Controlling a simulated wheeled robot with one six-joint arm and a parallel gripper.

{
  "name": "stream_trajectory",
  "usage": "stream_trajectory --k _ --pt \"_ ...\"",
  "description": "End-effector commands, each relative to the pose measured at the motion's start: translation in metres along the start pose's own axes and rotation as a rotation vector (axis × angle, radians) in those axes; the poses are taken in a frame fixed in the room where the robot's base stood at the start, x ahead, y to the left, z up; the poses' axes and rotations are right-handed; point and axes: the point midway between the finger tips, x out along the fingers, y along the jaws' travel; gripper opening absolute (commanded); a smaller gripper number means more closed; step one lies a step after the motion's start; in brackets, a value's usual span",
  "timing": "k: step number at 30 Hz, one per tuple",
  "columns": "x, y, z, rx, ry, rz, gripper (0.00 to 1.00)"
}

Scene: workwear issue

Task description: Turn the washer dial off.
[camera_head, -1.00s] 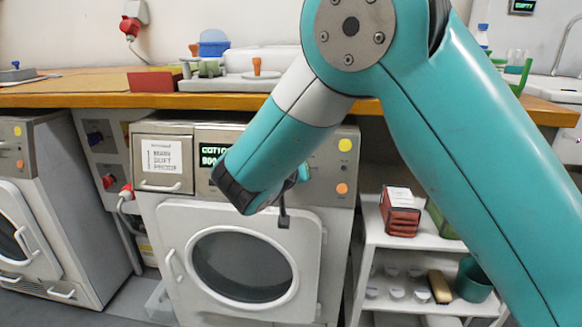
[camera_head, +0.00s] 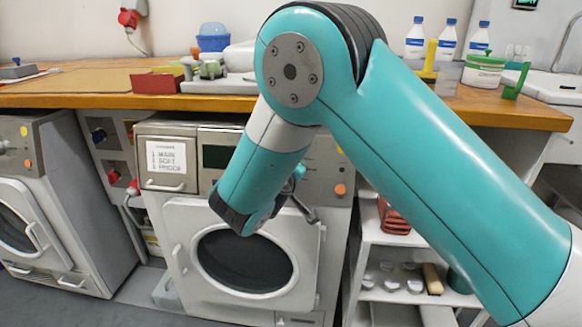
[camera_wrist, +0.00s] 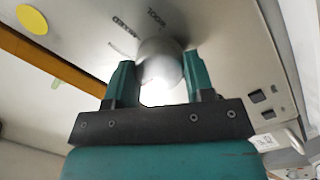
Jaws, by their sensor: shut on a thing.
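The washer (camera_head: 324,167) stands under the counter with its round door closed. Its display (camera_head: 215,157) is dark, with no text showing, and is partly covered by my arm. In the wrist view the round metallic dial (camera_wrist: 160,62) sits between the two teal fingers of my gripper (camera_wrist: 160,78). My gripper is shut on the dial. Printed labels lie around the dial on the panel, but they are tilted and hard to read. In the head view my arm hides the dial and most of my gripper.
A second washer (camera_head: 70,215) stands to the left. A white shelf unit (camera_head: 395,237) with a red item (camera_head: 392,217) and small cups stands to the right. The wooden counter (camera_head: 60,99) above holds bottles, a red box (camera_head: 155,82) and trays.

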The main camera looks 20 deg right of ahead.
Motion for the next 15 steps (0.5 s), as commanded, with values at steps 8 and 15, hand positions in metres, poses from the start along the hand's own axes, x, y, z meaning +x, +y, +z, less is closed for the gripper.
stream_trajectory --k 8,15 --pt "-0.0003 -0.0002 0.0002 -0.039 0.002 0.004 0.25" --pt "-0.0002 -0.0004 0.0003 -0.039 0.002 0.004 0.25"
